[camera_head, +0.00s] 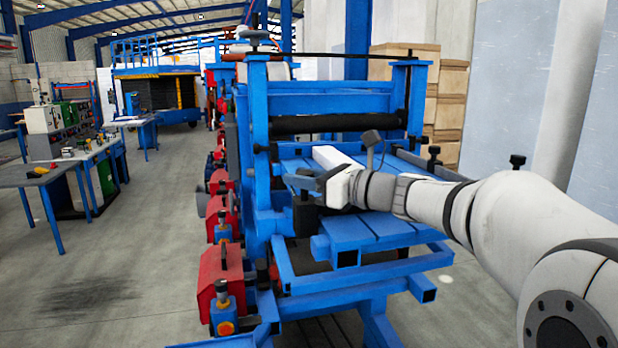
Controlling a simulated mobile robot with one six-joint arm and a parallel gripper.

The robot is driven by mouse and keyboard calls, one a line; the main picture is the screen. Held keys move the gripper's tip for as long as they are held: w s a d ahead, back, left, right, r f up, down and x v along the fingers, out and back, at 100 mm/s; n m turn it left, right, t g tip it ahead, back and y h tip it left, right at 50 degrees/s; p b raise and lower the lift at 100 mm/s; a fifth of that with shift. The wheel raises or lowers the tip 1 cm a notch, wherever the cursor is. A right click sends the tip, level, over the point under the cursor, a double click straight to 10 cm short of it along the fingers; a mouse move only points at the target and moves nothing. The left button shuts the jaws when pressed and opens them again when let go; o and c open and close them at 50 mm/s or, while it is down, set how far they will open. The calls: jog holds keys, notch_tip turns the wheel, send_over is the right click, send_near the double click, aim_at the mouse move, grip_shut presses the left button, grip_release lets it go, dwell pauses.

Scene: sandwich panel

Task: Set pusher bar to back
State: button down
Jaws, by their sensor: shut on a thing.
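The blue panel machine (345,104) stands in the middle of the head view, with a slatted blue bed (372,230) at its near end. My gripper (308,182) reaches in from the right, low over the left side of this bed. Its dark jaws are shut on a part at the bed's left side, which I take to be the pusher bar. The jaws and the arm hide most of that part, so its full shape and position along the bed are unclear. A short white block (333,156) lies just behind the gripper.
A dark roller (335,123) spans the machine behind the bed. Red motor housings (221,276) line its left side. Black knobs (517,161) stick up at the right. Workbenches (85,160) stand at the far left, with open floor (120,250) before them. Wooden crates (449,100) stand behind.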

jog(key=s+d+b, duration=0.1)
jog(key=s+d, duration=0.1)
jog(key=s, duration=0.6)
jog(key=shift+d+b, duration=0.2)
jog(key=shift+b, duration=0.1)
jog(key=shift+s, duration=0.1)
jog(key=c, duration=1.2)
grip_release()
jog(key=shift+s+d, duration=0.15)
jog(key=shift+d, duration=0.05)
jog(key=shift+o, duration=0.7)
jog(key=shift+a, duration=0.15)
jog(key=b+v, duration=0.1)
jog(key=v, duration=0.6)
jog(key=shift+d, duration=0.4)
jog(key=shift+s, duration=0.15)
